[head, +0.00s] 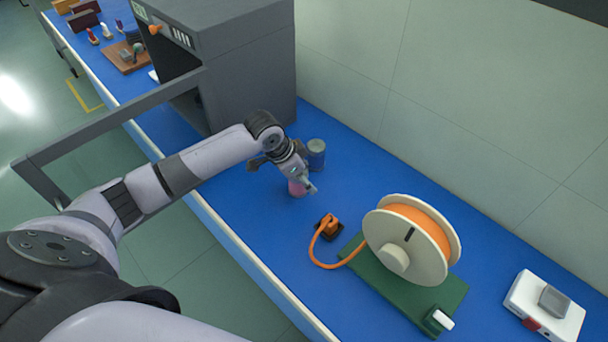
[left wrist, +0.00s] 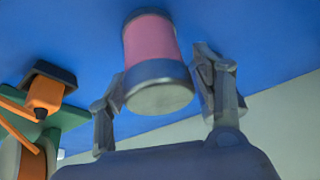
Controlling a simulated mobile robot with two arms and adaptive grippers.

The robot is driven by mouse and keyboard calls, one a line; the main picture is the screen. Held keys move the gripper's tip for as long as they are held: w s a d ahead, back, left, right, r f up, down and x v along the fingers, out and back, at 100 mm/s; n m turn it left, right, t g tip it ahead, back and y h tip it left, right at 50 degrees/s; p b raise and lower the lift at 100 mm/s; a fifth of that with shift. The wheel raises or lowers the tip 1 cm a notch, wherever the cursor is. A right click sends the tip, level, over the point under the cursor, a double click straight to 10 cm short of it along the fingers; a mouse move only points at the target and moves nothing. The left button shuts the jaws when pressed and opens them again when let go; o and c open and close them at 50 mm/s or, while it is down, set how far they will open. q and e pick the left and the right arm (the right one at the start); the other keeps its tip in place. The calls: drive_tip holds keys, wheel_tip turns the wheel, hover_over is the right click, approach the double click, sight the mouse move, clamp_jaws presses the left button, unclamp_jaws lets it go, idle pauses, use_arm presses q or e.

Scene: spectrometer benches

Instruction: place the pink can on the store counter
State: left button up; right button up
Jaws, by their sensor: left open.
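The pink can (left wrist: 152,42) stands on the blue bench top, with grey bands at its ends, in the left wrist view. In the head view the pink can (head: 296,187) is partly hidden by my left gripper (head: 301,181). In the left wrist view my left gripper (left wrist: 163,97) is open, with one finger on each side of the can's near end. Whether the fingers touch the can, I cannot tell. My right gripper is not in view. I cannot pick out which surface is the store counter.
A blue-grey can (head: 316,155) stands just behind the pink can. A large grey machine (head: 235,70) stands behind left. A white box (head: 545,305) is far right.

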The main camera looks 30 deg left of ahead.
use_arm(q)
drive_tip(key=b+v, duration=0.1)
drive_tip(key=v, duration=1.1)
drive_tip(key=shift+w, duration=0.1)
